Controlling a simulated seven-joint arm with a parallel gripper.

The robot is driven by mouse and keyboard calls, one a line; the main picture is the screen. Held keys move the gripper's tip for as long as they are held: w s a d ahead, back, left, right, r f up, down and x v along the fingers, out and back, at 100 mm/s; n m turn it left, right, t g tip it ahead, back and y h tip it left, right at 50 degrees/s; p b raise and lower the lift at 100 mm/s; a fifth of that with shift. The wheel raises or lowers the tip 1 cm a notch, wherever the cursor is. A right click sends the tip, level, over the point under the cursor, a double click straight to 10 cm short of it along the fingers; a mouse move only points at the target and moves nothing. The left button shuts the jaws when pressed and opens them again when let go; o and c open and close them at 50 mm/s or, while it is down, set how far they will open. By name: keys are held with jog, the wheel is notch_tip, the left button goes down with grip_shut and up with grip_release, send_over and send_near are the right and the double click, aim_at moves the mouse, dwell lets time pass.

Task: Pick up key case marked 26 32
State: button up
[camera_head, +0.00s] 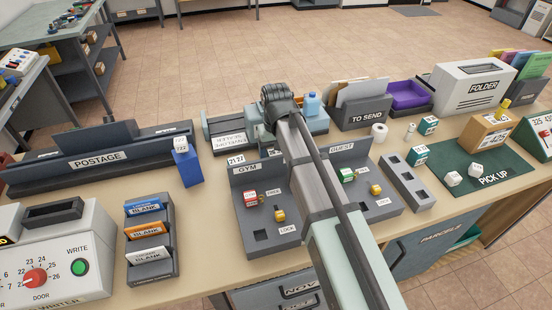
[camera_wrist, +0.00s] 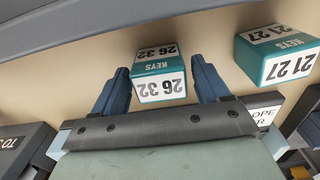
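The key case marked 26 32 (camera_wrist: 160,88) is a small teal and white box with KEYS on it, in the middle of the wrist view. My gripper (camera_wrist: 159,64) has its two blue fingers on either side of this case, with a narrow gap at the right finger. At the left finger, I cannot tell whether it touches. The fingers look open around the case. In the head view my own arm hides the gripper's fingers and this case.
Another key case marked 21 27 (camera_wrist: 278,55) stands close on the right in the wrist view. The GYM panel (camera_head: 250,232) and GUEST panel (camera_head: 387,208) flank my arm. The POSTAGE scale (camera_head: 60,168) is left; a green PICK UP mat (camera_head: 505,165) is right.

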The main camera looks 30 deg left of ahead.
jog(key=c, duration=0.9)
jog(key=shift+r, duration=0.1)
